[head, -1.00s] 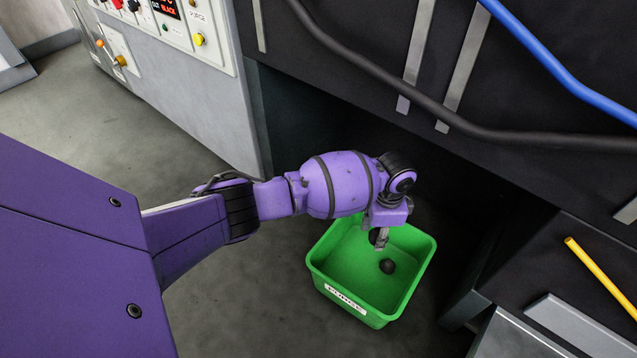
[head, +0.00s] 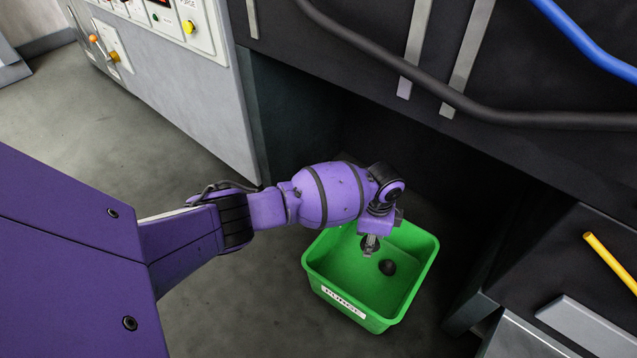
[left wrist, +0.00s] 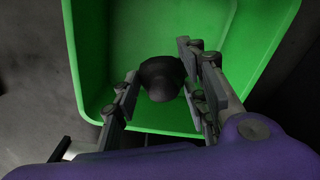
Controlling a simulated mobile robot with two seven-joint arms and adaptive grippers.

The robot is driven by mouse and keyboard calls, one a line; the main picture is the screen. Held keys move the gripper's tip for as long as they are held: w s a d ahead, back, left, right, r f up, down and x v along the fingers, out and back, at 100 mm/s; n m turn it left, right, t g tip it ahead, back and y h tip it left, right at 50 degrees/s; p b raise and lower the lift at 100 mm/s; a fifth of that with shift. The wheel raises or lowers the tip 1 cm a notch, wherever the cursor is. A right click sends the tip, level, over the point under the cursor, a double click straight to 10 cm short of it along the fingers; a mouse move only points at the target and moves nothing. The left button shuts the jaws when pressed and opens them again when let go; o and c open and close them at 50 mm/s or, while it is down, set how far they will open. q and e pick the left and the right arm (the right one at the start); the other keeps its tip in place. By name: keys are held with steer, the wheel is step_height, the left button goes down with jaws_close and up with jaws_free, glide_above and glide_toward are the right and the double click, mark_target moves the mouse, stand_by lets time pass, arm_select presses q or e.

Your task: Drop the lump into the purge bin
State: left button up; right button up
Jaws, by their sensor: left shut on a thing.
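The green purge bin (head: 372,322) stands on the floor, with a white label on its front wall. My left gripper (head: 370,247) points down over the bin opening. In the head view the held lump is mostly hidden by the fingers. My right gripper is out of view.
A dark machine with a recess stands behind the bin, with a thick black hose (head: 450,105) and a blue hose (head: 590,45) above. A grey control cabinet (head: 185,90) is at upper left. A yellow rod (head: 610,262) lies at right. Grey floor is clear at left.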

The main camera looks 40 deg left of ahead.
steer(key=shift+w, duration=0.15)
arm_select(q)
steer(key=o, duration=1)
steer(key=shift+o, duration=1.2)
steer(key=shift+r, duration=0.5)
step_height(320, 180, up, 11)
steer(key=shift+r, duration=0.15)
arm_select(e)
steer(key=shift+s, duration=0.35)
